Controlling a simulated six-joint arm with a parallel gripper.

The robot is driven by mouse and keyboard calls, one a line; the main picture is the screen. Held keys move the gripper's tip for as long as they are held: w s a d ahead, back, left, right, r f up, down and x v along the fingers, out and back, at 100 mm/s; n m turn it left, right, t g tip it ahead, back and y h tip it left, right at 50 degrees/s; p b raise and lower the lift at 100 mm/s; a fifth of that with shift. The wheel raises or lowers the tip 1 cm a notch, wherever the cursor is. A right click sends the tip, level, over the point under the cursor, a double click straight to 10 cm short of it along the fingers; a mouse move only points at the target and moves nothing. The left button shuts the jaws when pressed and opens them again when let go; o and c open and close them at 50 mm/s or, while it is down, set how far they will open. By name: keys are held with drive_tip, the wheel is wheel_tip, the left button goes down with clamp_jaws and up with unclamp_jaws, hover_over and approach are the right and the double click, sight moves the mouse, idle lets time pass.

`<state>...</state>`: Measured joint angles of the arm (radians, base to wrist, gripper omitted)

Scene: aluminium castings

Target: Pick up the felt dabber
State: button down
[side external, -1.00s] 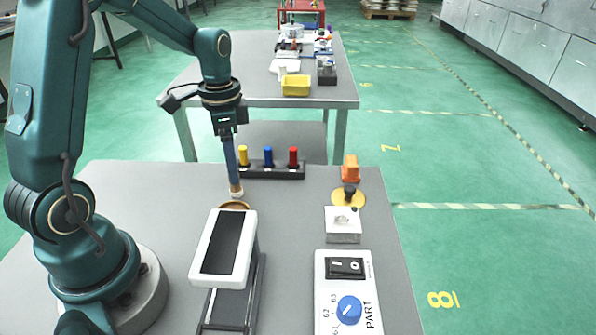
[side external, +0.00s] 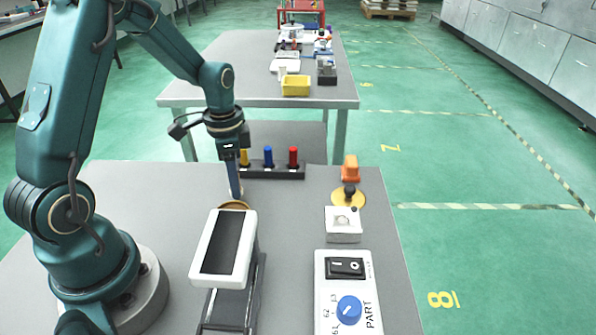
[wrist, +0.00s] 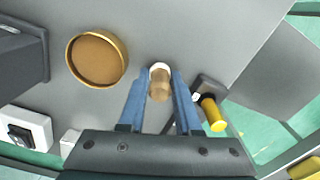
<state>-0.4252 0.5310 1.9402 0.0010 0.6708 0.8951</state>
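The felt dabber (wrist: 160,88) shows in the wrist view as a small wooden cylinder with a white end, standing on the grey table. My gripper (wrist: 161,78) points down with its two blue fingers on either side of the dabber. Narrow gaps seem to show beside it, so the fingers look open around it. In the side view my gripper (side external: 236,194) is low over the table, just behind a round brown dish, and the dabber is hidden there.
The round brown-lined dish (wrist: 97,57) is close beside the dabber; its rim also shows in the side view (side external: 233,204). A rack (side external: 285,172) with yellow, blue and red pegs stands behind. A white-framed panel (side external: 223,248) stands in front. An orange-handled item (side external: 350,168) is to the right.

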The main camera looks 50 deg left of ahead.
wheel_tip(320, 180, up, 4)
drive_tip(key=shift+r, duration=0.25)
drive_tip(key=s+a+r, duration=0.6)
drive_tip(key=s+a, duration=0.2)
drive_tip(key=shift+s+r, duration=0.25)
drive_tip(key=shift+s, duration=0.05)
idle(0.8)
drive_tip(key=w+d+f+g+h, duration=0.1)
drive_tip(key=w+d+h, duration=0.1)
drive_tip(key=d, duration=0.4)
drive_tip(key=w+d+f+h, duration=0.1)
drive_tip(key=w+d, duration=0.1)
drive_tip(key=d, duration=0.5)
drive_tip(key=shift+h, duration=0.4)
drive_tip(key=shift+f, duration=3)
drive_tip(key=shift+f, duration=0.55)
